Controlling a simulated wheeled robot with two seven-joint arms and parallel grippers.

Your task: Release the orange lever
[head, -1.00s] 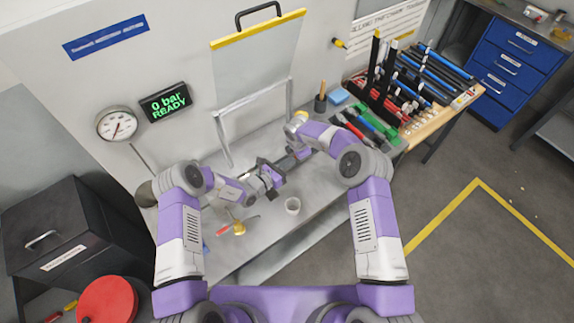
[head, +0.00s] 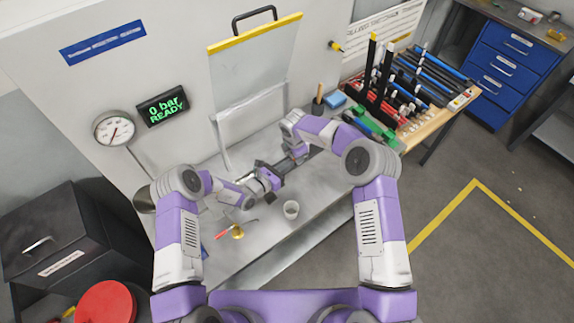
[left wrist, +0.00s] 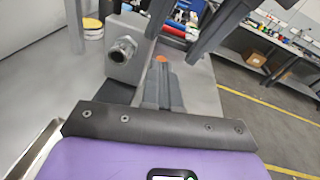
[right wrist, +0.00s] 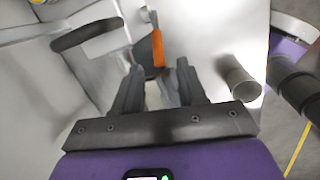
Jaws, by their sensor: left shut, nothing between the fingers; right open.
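The orange lever (right wrist: 158,48) shows in the right wrist view, upright in the picture, just beyond the fingertips. My right gripper (right wrist: 158,72) is open, and its two dark fingers stand apart with nothing between them. In the left wrist view a small orange spot (left wrist: 161,59) shows at the tips of my left gripper (left wrist: 161,66); I cannot tell if it is the lever. That gripper is shut and empty. In the head view my left gripper (head: 268,180) is over the bench, close to the right gripper, and the arms hide the lever.
A grey block with a hex fitting (left wrist: 123,48) stands beside my left fingers. A gauge (head: 115,129) and a display reading "0 bar READY" (head: 162,106) are behind. A raised clear guard (head: 255,65) is above.

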